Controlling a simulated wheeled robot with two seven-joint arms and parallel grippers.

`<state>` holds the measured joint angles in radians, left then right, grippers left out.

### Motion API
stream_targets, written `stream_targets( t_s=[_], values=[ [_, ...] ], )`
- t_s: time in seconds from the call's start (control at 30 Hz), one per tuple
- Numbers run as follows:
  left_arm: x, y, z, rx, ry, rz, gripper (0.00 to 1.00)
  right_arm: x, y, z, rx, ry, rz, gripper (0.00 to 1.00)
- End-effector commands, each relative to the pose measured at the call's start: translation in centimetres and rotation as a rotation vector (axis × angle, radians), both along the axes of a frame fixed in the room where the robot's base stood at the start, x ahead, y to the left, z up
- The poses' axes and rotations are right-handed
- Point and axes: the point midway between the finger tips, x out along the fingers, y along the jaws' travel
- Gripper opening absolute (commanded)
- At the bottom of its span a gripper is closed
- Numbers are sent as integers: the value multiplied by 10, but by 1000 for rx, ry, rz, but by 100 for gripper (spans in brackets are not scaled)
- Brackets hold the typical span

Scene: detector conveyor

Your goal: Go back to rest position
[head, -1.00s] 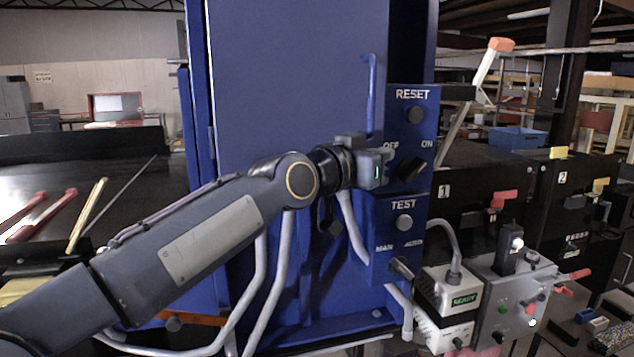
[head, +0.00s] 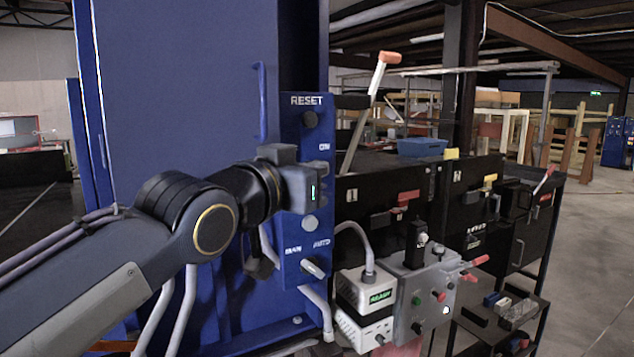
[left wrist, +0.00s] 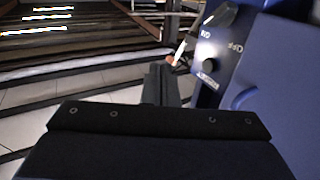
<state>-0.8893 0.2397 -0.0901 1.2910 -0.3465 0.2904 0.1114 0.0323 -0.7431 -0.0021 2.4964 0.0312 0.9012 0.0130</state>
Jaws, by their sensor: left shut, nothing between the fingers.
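My left gripper (head: 318,186) reaches in from the left in the head view, in front of the blue control panel (head: 307,270) on the tall blue cabinet (head: 180,90). It hides the middle of the panel, including part of the OFF/ON switch and the TEST label. The RESET button (head: 309,119), the TEST button (head: 309,222) and the MAN/AUTO knob (head: 314,267) show around it. In the left wrist view the gripper fingers (left wrist: 160,84) are together and empty, apart from the panel (left wrist: 212,62). My right gripper is not in view.
A white box with a green display (head: 380,297) and a grey button box (head: 425,290) stand right of the panel. Black cabinets with red and yellow handles (head: 408,196) are behind them. A blue bin (head: 422,147) sits on top. Open floor (head: 590,250) lies at the far right.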

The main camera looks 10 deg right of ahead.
Motion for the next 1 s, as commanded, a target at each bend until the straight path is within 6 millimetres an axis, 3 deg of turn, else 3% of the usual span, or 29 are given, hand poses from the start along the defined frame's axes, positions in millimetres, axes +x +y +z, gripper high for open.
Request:
stream_targets(
  t_s=[0.17,0.27,0.37,0.47,0.57,0.67,0.8,0.9,1.0],
  values=[
    [-11,-2,-2,0,3,2,0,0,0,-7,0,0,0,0],
    [-7,15,-12,6,34,25,0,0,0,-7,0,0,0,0],
    [1,54,-38,22,113,75,0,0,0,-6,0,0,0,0],
    [2,112,-82,43,236,144,0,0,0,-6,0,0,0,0],
    [-12,168,-134,61,375,213,0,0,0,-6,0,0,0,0],
    [-38,217,-187,73,517,279,0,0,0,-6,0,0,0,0],
    [-95,268,-264,78,721,360,0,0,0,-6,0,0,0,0],
    [-143,289,-315,72,863,408,0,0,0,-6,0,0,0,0],
    [-186,297,-358,58,985,445,0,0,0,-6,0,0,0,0]
  ],
)
